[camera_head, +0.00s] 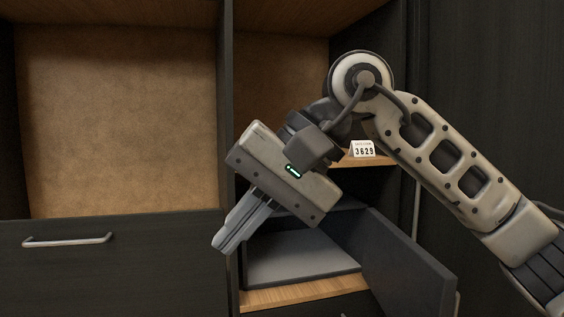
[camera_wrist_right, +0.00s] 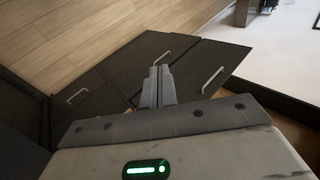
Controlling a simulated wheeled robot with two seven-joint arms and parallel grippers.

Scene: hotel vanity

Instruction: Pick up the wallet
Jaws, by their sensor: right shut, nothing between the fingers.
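No wallet can be made out in either view. My right gripper (camera_head: 222,243) hangs in front of the cabinet, tilted down and to the left. Its fingers are together with nothing between them. In the right wrist view the closed fingers (camera_wrist_right: 158,72) point toward dark drawer or door fronts with metal handles. My right arm and gripper body hide part of the shelf and the compartment behind them. My left gripper is not in view.
A drawer handle (camera_head: 67,240) sticks out at left.

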